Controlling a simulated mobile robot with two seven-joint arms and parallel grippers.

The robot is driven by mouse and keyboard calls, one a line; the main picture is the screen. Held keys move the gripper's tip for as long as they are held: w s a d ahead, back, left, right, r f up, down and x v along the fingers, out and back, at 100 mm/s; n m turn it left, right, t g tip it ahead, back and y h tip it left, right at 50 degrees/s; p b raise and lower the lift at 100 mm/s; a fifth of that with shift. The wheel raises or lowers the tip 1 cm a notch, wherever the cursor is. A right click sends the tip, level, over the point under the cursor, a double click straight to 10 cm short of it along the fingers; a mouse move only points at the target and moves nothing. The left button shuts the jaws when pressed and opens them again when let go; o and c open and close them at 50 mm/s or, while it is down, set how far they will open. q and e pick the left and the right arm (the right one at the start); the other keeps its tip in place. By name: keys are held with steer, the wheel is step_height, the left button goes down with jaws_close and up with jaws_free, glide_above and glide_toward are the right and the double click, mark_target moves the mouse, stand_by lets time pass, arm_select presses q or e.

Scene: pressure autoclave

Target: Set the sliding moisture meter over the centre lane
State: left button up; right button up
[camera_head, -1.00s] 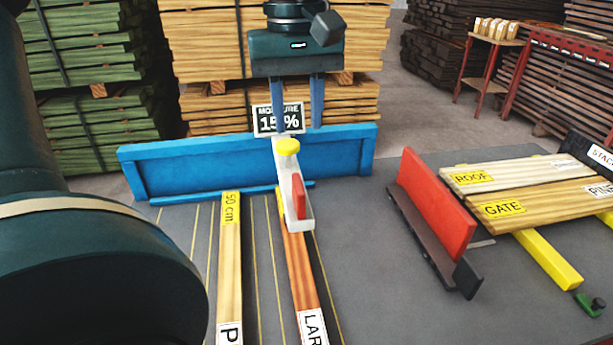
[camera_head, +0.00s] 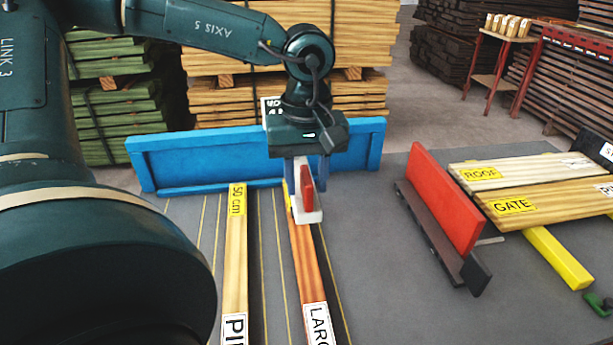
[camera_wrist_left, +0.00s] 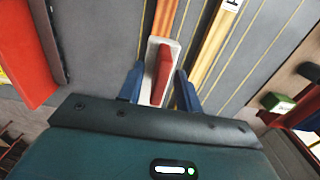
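The moisture meter, a small white block with an upright red plate (camera_head: 307,192), sits at the blue fence over the far end of a reddish board labelled LARC... (camera_head: 306,262). It also shows in the left wrist view (camera_wrist_left: 161,72). My left gripper (camera_head: 307,178) points down over it, one blue finger on each side. The fingers are spread, and whether they touch the meter's sides I cannot tell. The gripper covers the meter's top and most of its display. A paler board marked 50 cm (camera_head: 235,265) lies to the left. My right gripper is out of view.
The blue fence (camera_head: 205,165) spans the back of the grey table, which has thin yellow lane lines. To the right stand a red upright plate (camera_head: 445,200) and boards labelled ROOF and GATE (camera_head: 530,204) on yellow supports. Stacked timber fills the background.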

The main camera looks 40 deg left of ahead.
arm_select(q)
steer(key=shift+c, duration=0.3)
jaws_close()
stand_by(0.3)
